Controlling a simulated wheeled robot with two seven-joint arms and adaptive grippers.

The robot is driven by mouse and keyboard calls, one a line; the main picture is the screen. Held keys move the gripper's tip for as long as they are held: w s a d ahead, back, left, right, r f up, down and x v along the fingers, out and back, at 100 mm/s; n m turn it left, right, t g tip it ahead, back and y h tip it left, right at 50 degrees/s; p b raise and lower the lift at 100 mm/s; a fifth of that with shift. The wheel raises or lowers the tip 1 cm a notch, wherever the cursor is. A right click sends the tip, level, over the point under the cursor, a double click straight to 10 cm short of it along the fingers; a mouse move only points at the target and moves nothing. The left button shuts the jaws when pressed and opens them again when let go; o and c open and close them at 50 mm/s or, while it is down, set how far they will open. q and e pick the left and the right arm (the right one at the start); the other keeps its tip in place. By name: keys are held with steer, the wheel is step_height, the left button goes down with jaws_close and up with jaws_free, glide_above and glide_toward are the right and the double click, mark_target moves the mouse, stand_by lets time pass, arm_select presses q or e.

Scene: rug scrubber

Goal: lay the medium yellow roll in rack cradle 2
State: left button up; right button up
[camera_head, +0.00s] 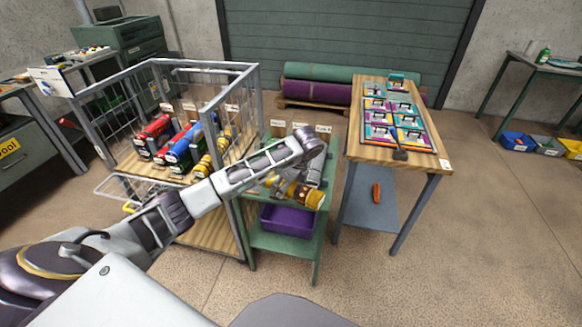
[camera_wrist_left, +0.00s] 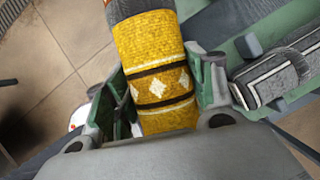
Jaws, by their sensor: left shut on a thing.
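A yellow roll (camera_head: 307,194) with dark bands and white diamonds is held in my left gripper (camera_head: 284,186). In the left wrist view the yellow roll (camera_wrist_left: 157,72) lies between the two green-padded fingers of my left gripper (camera_wrist_left: 162,90). The green rack stand (camera_head: 258,238) is below and behind the arm. A grey patterned roll (camera_head: 316,168) lies on its top at the right; this grey roll (camera_wrist_left: 272,78) is beside the held roll in the wrist view. My arm hides much of the rack top, and the cradle labels are too small to read. My right gripper is out of view.
A wire-sided trolley (camera_head: 160,62) on the left holds red, blue, green and yellow rolls. A purple bin (camera_head: 287,221) sits on the rack's lower shelf. A wooden table (camera_head: 371,147) with rug samples stands close at the right. Floor at the front right is clear.

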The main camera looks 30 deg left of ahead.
arm_select(q)
steer(key=w+a+m, duration=0.1)
steer(key=m, duration=0.1)
steer(key=w+a+m+t, duration=0.1)
steer(key=m, duration=0.1)
steer(key=shift+a+r, duration=0.25)
steer(key=shift+r, duration=0.15)
steer(key=w+a+r+m+t+h, duration=0.1)
steer(key=w+a+m+t+h, duration=0.1)
steer(key=m, duration=0.7)
steer(key=shift+w+a+r+m+t+h, duration=0.35)
steer(key=shift+w+a+h, duration=0.25)
steer(key=shift+w+a, duration=0.75)
steer(key=shift+a+r+m, duration=0.1)
steer(key=shift+a+m, duration=0.25)
steer(key=shift+a, duration=0.05)
